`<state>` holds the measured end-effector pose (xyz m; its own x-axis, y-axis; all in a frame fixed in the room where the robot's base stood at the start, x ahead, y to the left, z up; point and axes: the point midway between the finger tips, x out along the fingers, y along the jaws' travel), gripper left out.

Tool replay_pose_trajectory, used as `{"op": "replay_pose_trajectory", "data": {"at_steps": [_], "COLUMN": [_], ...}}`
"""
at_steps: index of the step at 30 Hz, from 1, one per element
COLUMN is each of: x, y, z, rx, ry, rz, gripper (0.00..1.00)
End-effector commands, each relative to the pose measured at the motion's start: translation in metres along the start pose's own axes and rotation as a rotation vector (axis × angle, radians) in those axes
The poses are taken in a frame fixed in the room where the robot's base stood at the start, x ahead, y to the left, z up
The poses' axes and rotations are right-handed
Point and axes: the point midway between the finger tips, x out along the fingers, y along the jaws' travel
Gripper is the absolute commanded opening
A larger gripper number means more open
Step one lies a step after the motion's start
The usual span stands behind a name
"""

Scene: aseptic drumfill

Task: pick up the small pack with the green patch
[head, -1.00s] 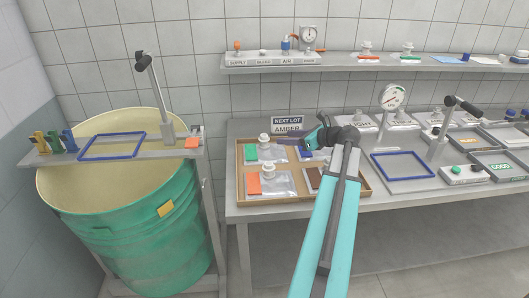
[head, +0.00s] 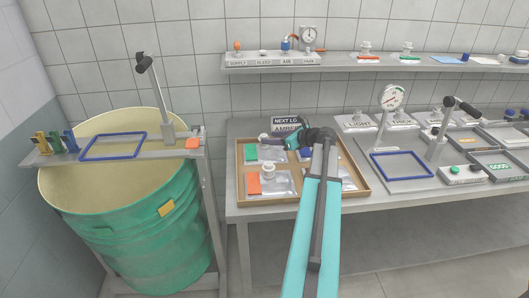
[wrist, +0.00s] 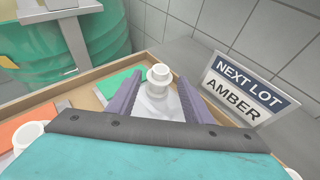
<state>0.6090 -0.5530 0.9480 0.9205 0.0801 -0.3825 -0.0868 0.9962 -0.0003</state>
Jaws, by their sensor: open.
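The small pack with the green patch (head: 250,153) lies at the back left of a wooden-rimmed tray (head: 240,170). Its green patch (wrist: 122,84) and white spout (wrist: 159,76) show in the wrist view, with part of its clear bag. My gripper (wrist: 158,92) is open, its two purple-grey fingers on either side of the spout, green patch to the left. In the head view my gripper (head: 272,140) reaches over this pack from the right and hides part of it. I cannot tell whether the fingers touch the spout.
A pack with an orange patch (head: 254,183) lies in front in the same tray. Other packs on the right are partly hidden by my arm. A "NEXT LOT AMBER" sign (wrist: 244,88) stands close behind the tray. A green drum (head: 130,235) stands left of the table.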

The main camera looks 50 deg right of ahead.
Motion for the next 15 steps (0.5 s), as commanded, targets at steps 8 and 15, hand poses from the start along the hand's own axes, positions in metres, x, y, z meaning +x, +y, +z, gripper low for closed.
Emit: {"op": "replay_pose_trajectory", "data": {"at_steps": [8,15], "x": [0.011,0.040], "y": [-0.001,-0.001], "z": [0.002,0.003], "rx": [0.000,0.000], "ry": [0.000,0.001], "rz": [0.001,0.002], "gripper": [0.46,0.46]}}
